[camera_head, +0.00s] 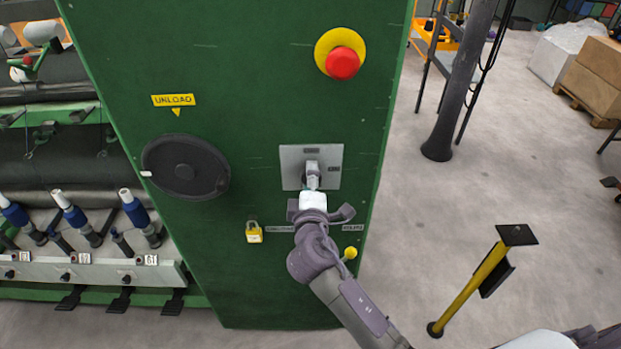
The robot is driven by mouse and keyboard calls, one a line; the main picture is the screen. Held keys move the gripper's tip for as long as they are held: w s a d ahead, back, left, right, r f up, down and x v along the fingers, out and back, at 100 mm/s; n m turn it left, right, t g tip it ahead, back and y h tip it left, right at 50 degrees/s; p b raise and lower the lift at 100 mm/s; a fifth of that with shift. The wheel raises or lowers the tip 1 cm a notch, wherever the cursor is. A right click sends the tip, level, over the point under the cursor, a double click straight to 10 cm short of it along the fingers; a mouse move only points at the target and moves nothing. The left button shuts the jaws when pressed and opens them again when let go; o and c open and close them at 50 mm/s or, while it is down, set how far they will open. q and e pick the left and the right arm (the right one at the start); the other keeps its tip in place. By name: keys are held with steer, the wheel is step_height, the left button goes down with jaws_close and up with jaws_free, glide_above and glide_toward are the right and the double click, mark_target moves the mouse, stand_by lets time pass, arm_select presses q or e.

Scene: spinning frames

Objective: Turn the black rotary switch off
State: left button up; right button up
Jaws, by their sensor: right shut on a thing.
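A grey switch plate (331,158) is fixed to the front of the green machine panel (255,120), right of its middle. My right gripper (312,180) reaches up from below and is at the middle of this plate. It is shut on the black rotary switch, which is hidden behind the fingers. I cannot tell the switch's position, and the small labels on the plate are too small to read. My left gripper is not in view.
A red stop button (343,63) on yellow is above. A black handwheel (186,167) and yellow padlock (254,232) are left of my arm. A yellow knob (350,253) is close beside it. A yellow post (468,285) stands right on open floor.

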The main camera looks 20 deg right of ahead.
steer(key=o, duration=1.1)
steer(key=shift+o, duration=0.2)
steer(key=v, duration=1.2)
steer(key=shift+f, duration=0.1)
